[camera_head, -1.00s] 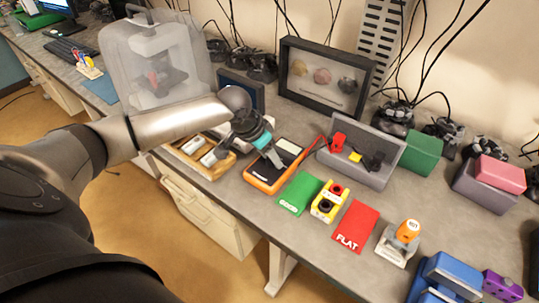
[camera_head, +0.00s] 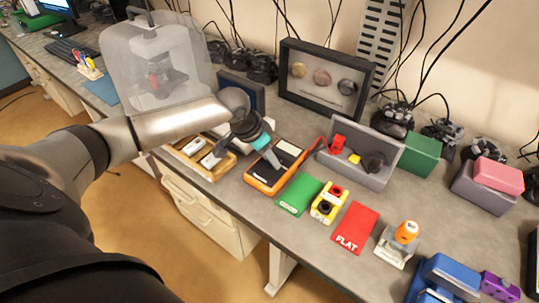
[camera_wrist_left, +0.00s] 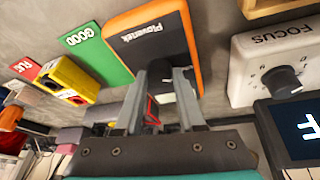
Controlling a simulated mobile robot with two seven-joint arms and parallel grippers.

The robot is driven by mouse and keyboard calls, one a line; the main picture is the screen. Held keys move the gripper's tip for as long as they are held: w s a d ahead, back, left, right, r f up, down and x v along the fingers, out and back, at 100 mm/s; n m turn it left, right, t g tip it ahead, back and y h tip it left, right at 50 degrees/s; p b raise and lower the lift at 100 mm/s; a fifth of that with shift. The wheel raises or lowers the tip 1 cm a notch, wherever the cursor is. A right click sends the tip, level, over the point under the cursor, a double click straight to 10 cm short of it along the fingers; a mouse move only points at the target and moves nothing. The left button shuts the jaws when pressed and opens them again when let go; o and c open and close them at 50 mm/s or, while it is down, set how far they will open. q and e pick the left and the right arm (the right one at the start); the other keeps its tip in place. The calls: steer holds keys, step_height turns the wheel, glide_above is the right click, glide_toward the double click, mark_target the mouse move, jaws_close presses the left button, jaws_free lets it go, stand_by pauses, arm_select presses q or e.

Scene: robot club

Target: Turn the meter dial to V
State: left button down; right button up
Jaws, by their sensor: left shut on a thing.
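The meter (camera_head: 263,183) is an orange-rimmed handheld box with a dark face, lying on the bench. It also shows in the left wrist view (camera_wrist_left: 189,35), with printed lettering on its face. My left gripper (camera_head: 273,160) reaches down onto the meter from the left. In the left wrist view my gripper (camera_wrist_left: 166,74) is shut on the dark dial (camera_wrist_left: 167,70) on the meter's face, one finger on each side. The fingers hide much of the dial, and I cannot read its setting. My right gripper is not in view.
A green GOOD card (camera_head: 299,194), a yellow block (camera_head: 328,204) and a red FLAT card (camera_head: 355,228) lie right of the meter. A grey bin (camera_head: 375,179) stands behind. A white FOCUS box (camera_wrist_left: 272,60) with a knob sits close by the gripper.

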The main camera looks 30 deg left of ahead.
arm_select(q)
steer(key=shift+r+m+h+p, duration=0.1)
steer(key=shift+m+h+p, duration=0.3)
steer(key=shift+m, duration=0.3)
steer(key=shift+w+m+g, duration=0.15)
steer(key=shift+m+g, duration=0.15)
steer(key=shift+m, duration=0.5)
steer(key=shift+m+g+h, duration=0.3)
steer(key=shift+m, duration=0.5)
steer(key=shift+w+a+m+g+h+b, duration=0.1)
steer(key=shift+m+g+h+b, duration=0.3)
steer(key=shift+m, duration=1.1)
steer(key=c, duration=0.5)
jaws_free()
